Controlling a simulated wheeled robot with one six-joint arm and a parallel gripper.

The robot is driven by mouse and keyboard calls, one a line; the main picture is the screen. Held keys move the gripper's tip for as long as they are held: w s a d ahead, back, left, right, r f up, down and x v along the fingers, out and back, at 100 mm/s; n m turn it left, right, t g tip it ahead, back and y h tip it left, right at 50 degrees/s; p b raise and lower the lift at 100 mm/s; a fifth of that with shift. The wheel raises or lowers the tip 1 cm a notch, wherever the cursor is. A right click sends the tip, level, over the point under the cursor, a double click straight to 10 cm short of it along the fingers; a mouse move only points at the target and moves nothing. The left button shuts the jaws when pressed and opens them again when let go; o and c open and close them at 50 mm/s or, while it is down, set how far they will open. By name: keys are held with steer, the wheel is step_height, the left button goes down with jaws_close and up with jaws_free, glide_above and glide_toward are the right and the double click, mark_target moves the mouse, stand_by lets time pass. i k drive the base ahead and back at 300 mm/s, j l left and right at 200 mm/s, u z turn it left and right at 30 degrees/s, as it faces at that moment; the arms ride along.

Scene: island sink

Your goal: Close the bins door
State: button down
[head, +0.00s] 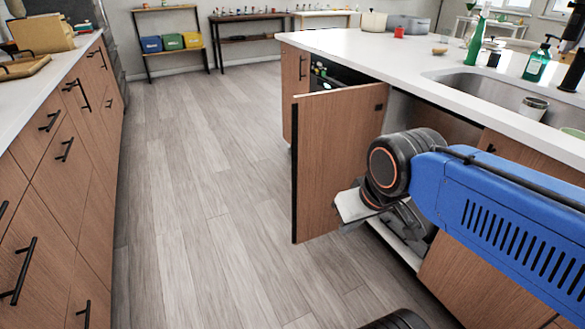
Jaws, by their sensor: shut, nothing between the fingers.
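The bins door (335,165) is a wood-grain panel in the island front. It stands wide open, sticking out into the aisle, with its free edge to the left. The dark cabinet opening (405,112) is to the right of it, partly hidden by my arm. My gripper (352,206) is low against or just in front of the lower right part of the door. It is shut and empty. Whether it touches the panel I cannot tell. My wrist hides part of the door and the opening.
The white island countertop (380,58) overhangs the door, with a sink (490,95) and bottles at right. The wooden floor (205,190) is clear between the island and the left drawers (65,150).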

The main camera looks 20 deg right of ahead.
mark_target(334, 130)
steer(key=i+j+u, duration=0.2)
steer(key=i+u, duration=0.2)
steer(key=i, duration=0.45)
steer(key=i+u, duration=0.4)
steer(key=i, duration=0.45)
steer(key=i+z, duration=0.3)
steer(key=i, duration=0.25)
steer(key=i+z, duration=0.35)
steer(key=i, duration=0.25)
steer(key=i+j+z, duration=0.3)
steer(key=i, duration=0.25)
steer(key=i+l+z, duration=0.1)
steer(key=i+z, duration=0.7)
steer(key=i+j+z, duration=0.25)
steer(key=i+z, duration=0.15)
steer(key=i, duration=0.15)
steer(key=i+z, duration=0.1)
steer(key=z, duration=0.85)
steer(key=i+j+z, duration=0.1)
steer(key=z, duration=0.4)
steer(key=i+z, duration=0.1)
steer(key=z, duration=0.35)
steer(key=j+z, duration=0.15)
steer(key=z, duration=0.35)
steer(key=j+z, duration=0.15)
steer(key=z, duration=0.3)
steer(key=i+j+z, duration=0.1)
steer(key=z, duration=0.4)
